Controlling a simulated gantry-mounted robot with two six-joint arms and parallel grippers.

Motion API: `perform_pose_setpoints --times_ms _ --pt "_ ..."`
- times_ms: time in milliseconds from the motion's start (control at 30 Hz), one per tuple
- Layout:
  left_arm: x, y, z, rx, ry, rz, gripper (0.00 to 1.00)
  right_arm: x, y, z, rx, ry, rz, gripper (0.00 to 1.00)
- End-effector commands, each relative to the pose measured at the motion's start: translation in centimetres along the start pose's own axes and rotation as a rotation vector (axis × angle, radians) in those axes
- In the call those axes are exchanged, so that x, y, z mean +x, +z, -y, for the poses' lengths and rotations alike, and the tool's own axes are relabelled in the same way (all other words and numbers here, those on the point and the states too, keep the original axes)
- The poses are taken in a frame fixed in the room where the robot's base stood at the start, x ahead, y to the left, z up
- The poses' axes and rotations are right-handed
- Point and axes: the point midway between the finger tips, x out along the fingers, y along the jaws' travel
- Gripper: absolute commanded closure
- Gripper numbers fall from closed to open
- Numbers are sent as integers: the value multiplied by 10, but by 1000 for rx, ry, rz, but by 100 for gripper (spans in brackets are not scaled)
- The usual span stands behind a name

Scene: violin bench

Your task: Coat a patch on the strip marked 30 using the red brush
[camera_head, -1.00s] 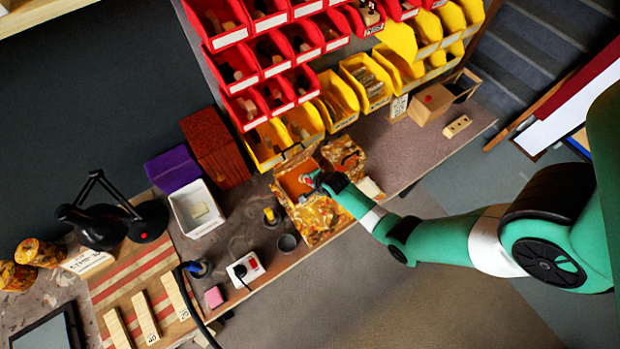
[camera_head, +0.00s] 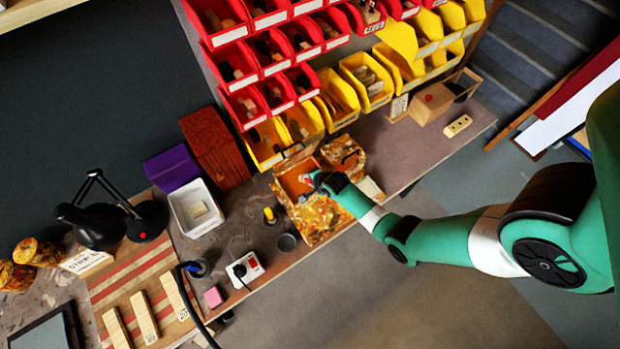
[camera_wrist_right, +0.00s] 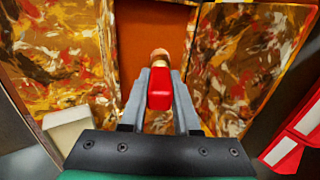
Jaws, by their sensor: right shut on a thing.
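My right gripper (camera_head: 312,180) is over the open orange, paint-splattered box (camera_head: 318,222) at the bench's front edge. In the right wrist view, its fingers (camera_wrist_right: 160,88) are shut on a red block-like handle (camera_wrist_right: 160,95), which appears to be the red brush. A rounded tan end shows just beyond it; bristles cannot be made out. Three pale wooden strips (camera_head: 144,316) lie side by side on a striped board at lower left, far from the gripper. Their small labels are hard to read; one seems to say 20. My left gripper is out of view.
Between the box and strips stand a dark cup (camera_head: 287,242), a yellow-topped item (camera_head: 269,215), a white socket box (camera_head: 245,269) with a cable, a pink block (camera_head: 213,297) and a blue-rimmed jar (camera_head: 198,268). A black lamp (camera_head: 100,226) stands behind the strips. Red and yellow bins rise behind.

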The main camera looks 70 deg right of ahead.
Motion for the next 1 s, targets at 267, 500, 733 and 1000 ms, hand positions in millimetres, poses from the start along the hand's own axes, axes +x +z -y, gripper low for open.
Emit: perform_pose_setpoints --times_ms 267,500,733,1000 --pt "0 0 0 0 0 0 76 1 0 -2 0 5 -1 100" --pt "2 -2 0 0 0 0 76 -2 0 0 0 6 -1 100" --pt "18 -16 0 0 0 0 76 -21 0 13 0 4 0 100" --pt "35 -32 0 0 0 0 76 -42 0 28 0 3 0 100"
